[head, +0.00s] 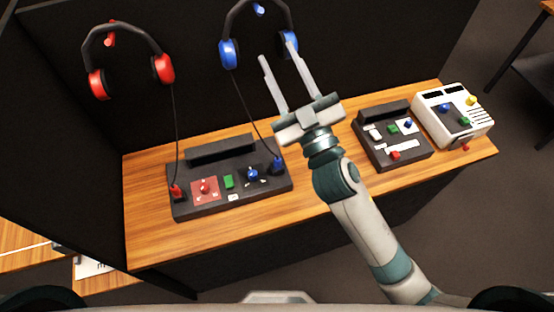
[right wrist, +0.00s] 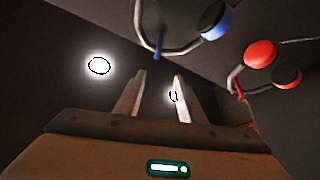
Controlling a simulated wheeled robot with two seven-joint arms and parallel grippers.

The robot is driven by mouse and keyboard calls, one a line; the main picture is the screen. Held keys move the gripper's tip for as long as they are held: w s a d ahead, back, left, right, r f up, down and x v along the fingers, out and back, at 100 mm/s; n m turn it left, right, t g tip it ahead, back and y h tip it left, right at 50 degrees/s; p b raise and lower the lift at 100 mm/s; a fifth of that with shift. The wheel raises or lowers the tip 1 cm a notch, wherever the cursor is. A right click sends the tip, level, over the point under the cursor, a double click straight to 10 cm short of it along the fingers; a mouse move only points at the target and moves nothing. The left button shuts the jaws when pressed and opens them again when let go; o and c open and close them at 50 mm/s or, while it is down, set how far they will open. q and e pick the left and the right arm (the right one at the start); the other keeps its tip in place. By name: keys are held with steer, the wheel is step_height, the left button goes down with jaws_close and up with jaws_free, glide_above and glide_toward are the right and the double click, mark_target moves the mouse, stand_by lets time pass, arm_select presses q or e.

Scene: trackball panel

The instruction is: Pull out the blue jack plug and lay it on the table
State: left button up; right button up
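The blue jack plug (head: 278,165) stands in the right end of the black trackball panel (head: 234,206), with a black cord running up to the blue headphones (head: 228,54). My right gripper (head: 276,54) is open and empty, raised above the table in front of the blue headphones and up and to the right of the plug. In the right wrist view its two fingers (right wrist: 157,82) are spread with nothing between them; the blue headphones (right wrist: 214,20) show above, and the plug is out of that view. My left gripper is not in view.
A red plug (head: 176,191) sits at the panel's left end, corded to red headphones (head: 164,68) on the dark wall. A second black panel (head: 384,158) and a white box (head: 470,130) stand at right. Bare wooden table (head: 322,190) lies between the panels.

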steer(key=s+a+r+n+g+y, duration=0.45)
steer(key=a+n+g+y, duration=0.25)
steer(key=n, duration=0.2)
steer(key=s+a+r+n+g+y, duration=0.3)
steer(key=s+a+n+g+y, duration=0.2)
steer(key=a+n+g+y, duration=0.3)
steer(key=s+a+f+n+g+h, duration=0.6)
steer(key=s+f+n+g+h, duration=0.3)
steer(key=n+g, duration=0.3)
steer(key=w+d+f+n+t+h, duration=0.1)
steer(key=w+d+f+h, duration=0.2)
steer(key=f, duration=0.4)
steer(key=d+f+n+t+h, duration=0.1)
steer(key=d+f+h, duration=0.2)
steer(key=f+h, duration=0.3)
steer(key=w+d+f+t+h, duration=0.1)
steer(key=w+d+h, duration=0.1)
steer(key=w+d, duration=0.2)
steer(key=w+d+f+m+t+h, duration=0.1)
steer(key=w+d+f+t+h, duration=0.1)
steer(key=w+d+h, duration=0.1)
steer(key=w+d+f+t+h, duration=0.1)
steer(key=w+d+f+h, duration=0.1)
steer(key=w+d, duration=0.4)
steer(key=shift+d+f+t, duration=0.2)
steer(key=shift+d+t, duration=0.1)
steer(key=shift+d, duration=0.4)
steer(key=shift+f, duration=0.1)
